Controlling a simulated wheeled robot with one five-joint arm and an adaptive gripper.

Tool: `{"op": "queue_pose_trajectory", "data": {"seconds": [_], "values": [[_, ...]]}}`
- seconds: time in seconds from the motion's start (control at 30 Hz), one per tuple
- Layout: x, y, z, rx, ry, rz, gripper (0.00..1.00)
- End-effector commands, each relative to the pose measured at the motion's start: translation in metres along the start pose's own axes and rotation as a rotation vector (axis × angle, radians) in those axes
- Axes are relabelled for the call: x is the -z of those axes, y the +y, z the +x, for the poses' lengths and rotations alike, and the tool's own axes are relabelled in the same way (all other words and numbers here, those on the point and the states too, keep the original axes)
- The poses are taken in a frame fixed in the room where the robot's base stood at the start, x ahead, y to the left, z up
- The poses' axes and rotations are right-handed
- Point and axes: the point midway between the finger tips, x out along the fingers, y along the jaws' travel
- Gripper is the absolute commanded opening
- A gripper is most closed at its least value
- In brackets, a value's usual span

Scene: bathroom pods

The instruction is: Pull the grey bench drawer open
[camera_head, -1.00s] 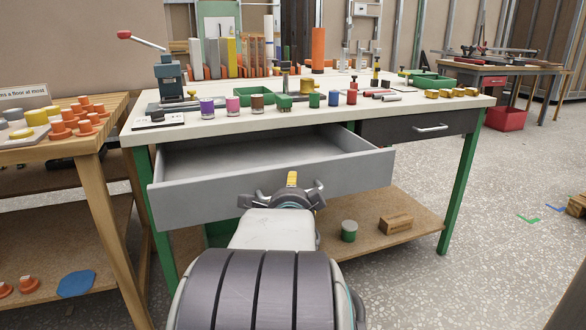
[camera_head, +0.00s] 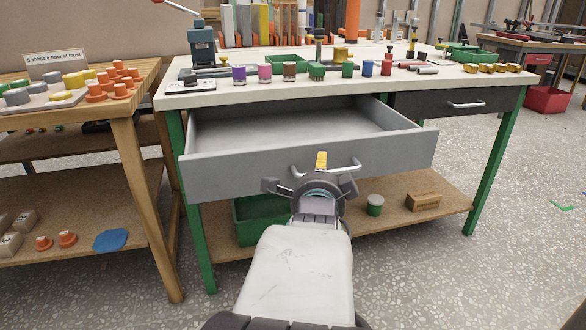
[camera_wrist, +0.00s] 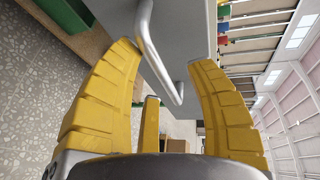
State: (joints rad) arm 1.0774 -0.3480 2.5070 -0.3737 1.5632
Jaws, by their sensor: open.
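The grey bench drawer (camera_head: 225,176) is pulled out from under the white-topped bench (camera_head: 290,92), and its empty inside shows. Its silver bar handle (camera_head: 350,168) is on the front panel, partly hidden behind my gripper (camera_head: 320,163) in the head view. In the wrist view the handle (camera_wrist: 150,42) lies between the spread yellow fingers of my gripper (camera_wrist: 164,62). The fingers are open, with visible gaps to the bar, and hold nothing.
A dark closed drawer (camera_head: 440,101) is to the right. A lower shelf (camera_head: 395,221) carries a green bin (camera_head: 255,222), a green-and-white can (camera_head: 375,205) and a wooden block (camera_head: 422,202). A wooden table (camera_head: 60,112) stands close on the left.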

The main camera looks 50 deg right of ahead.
Motion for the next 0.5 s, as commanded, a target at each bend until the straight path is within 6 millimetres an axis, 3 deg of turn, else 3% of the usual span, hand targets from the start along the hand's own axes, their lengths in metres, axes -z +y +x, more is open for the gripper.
{"op": "queue_pose_trajectory", "data": {"seconds": [0.03,0.5], "values": [[-0.001,-0.007,-0.004,0.022,-0.001,0.002,0.48],[0.000,-0.001,-0.019,0.016,-0.001,0.001,0.48]]}}
